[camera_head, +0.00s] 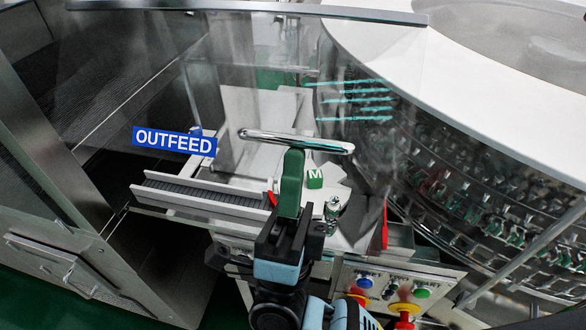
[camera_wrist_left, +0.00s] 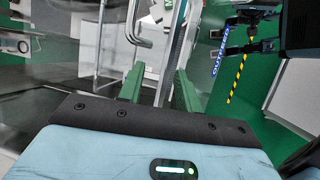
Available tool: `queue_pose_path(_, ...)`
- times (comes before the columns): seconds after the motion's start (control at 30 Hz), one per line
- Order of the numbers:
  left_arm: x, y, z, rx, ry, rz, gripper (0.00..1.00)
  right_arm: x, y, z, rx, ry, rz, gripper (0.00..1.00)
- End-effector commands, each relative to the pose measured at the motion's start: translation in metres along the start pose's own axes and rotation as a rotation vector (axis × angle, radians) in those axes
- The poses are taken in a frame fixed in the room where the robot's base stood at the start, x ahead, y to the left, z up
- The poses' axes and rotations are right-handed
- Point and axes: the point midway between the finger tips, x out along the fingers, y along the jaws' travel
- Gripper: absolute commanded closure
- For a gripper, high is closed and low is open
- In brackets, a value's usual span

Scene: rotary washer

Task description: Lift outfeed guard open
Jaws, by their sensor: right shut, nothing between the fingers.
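The outfeed guard is a clear panel (camera_head: 258,82) with a blue OUTFEED label (camera_head: 174,141) and a metal bar handle (camera_head: 297,142) low on it. My right gripper (camera_head: 292,155) has green fingers, shut together and empty. Its tips overlap the underside of the handle in the head view; I cannot tell if they touch. My left gripper (camera_wrist_left: 158,88) shows in the left wrist view with its green fingers apart and nothing clearly between them. The OUTFEED label also shows there (camera_wrist_left: 220,51), at the upper right.
A short conveyor (camera_head: 200,196) lies behind the panel. The rotary washer (camera_head: 480,180) with rows of bottle grips fills the right. A control box (camera_head: 395,285) with coloured buttons stands low right. A steel cabinet door with a handle (camera_head: 52,262) is at lower left.

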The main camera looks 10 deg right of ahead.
Motion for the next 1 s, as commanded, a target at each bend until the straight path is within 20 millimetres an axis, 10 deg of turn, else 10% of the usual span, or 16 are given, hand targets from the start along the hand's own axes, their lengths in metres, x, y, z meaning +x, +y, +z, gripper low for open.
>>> queue_pose_path(0.33,-0.004,-0.003,-0.005,0.004,-0.003,0.004,0.66,0.000,0.000,0.000,0.000,0.001,0.000,1.00)
queue_pose_path(0.57,-0.023,0.004,0.027,0.051,-0.074,0.106,0.66,0.000,0.000,0.000,0.000,0.001,0.000,1.00)
queue_pose_path(1.0,-0.138,-0.002,0.113,0.160,-0.415,0.514,0.66,0.000,0.000,0.000,0.000,0.001,0.000,1.00)
